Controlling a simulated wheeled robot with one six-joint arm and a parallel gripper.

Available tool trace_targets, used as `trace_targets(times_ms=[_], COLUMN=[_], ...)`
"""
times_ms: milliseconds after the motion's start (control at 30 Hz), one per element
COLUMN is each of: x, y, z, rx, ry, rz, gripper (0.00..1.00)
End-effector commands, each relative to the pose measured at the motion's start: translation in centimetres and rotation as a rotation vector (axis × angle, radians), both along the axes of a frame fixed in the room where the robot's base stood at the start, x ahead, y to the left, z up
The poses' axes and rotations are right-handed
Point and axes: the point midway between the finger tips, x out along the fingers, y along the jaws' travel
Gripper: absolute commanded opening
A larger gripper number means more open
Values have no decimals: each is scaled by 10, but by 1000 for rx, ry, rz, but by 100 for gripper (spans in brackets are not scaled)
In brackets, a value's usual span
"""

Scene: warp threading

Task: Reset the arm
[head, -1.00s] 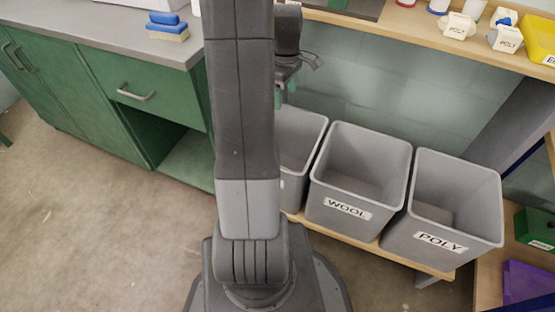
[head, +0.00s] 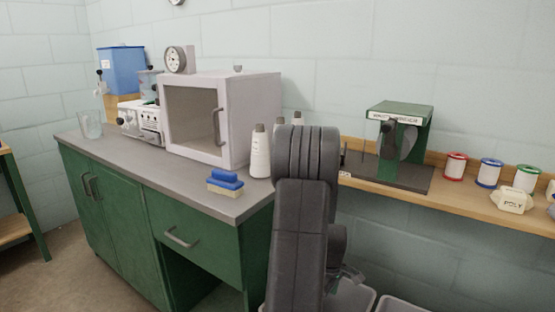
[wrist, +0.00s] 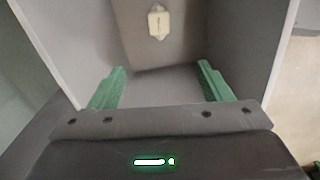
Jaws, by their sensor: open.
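My gripper is open, with its two green fingers apart and nothing between them (wrist: 161,68) in the wrist view. It points into a grey bin (wrist: 55,50), whose walls stand on both sides of the fingers. A small cream piece with a label (wrist: 158,22) lies in the bin, beyond the fingertips and apart from them. In the head view my dark arm stands at the lower middle, and the gripper is mostly hidden behind it.
Grey bin rims (head: 398,306) show at the bottom edge. A green cabinet with a grey worktop (head: 120,160) stands left, holding a white oven-like box (head: 255,110), a blue brush (head: 225,183) and white cones (head: 261,155). A wooden shelf (head: 450,200) with a green device (head: 400,140) and spools runs right.

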Motion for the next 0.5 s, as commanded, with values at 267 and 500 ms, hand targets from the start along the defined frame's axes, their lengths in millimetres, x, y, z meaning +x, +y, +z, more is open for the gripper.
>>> trace_targets(times_ms=[267, 500], x=[1, 2], y=[0, 0], z=[39, 44], rx=[-2, -2], ry=[-5, -5], rz=[0, 0], gripper=[72, 72])
